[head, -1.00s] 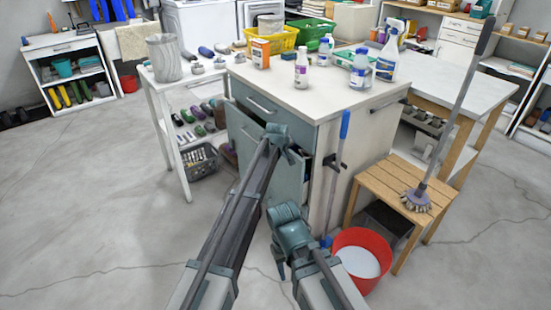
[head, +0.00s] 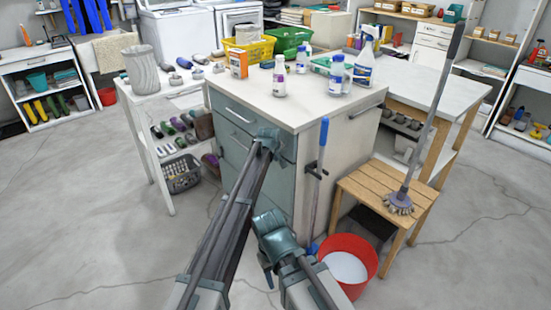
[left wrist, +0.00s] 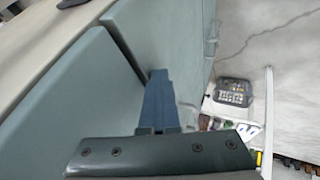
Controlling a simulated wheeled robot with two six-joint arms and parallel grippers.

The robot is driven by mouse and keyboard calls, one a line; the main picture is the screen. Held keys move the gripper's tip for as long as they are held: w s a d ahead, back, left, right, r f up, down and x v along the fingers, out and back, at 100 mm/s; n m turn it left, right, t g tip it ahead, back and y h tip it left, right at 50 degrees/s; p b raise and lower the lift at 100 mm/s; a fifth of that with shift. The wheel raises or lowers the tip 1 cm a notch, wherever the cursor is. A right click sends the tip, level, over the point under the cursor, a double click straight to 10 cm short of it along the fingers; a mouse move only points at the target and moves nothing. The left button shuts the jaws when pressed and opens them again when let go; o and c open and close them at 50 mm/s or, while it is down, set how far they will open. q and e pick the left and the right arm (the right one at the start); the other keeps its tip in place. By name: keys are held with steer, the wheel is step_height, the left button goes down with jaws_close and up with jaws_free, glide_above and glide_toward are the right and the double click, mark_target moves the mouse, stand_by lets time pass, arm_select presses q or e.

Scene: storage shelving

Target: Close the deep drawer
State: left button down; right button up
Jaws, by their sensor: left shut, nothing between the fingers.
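The deep drawer has a blue-grey front (head: 228,154) below a shallower top drawer (head: 232,112) in the cabinet (head: 345,140). Its front looks flush or nearly flush with the cabinet face; my arm hides part of it. My left gripper (head: 267,140) is at the drawer's upper right part, its fingertips hidden in the head view. In the left wrist view the shut, empty fingers (left wrist: 159,90) lie against or very close to the blue-grey front (left wrist: 165,35), beside a narrow seam. My right gripper (head: 268,264) hangs low before the cabinet; its jaw state is unclear.
A red bucket (head: 350,262) and a wooden stool (head: 375,190) with a brush (head: 398,202) stand right of the cabinet. A blue-topped handle (head: 322,150) leans on its side. Bottles stand on the worktop (head: 275,108). Floor at left is clear.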

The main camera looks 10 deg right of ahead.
arm_select(q)
steer(key=shift+w+d, duration=0.2)
steer(key=shift+d, duration=0.1)
steer(key=s+a+r+p, duration=0.5)
steer(key=s+r+p, duration=0.3)
steer(key=shift+s+a, duration=0.2)
steer(key=shift+a, duration=0.15)
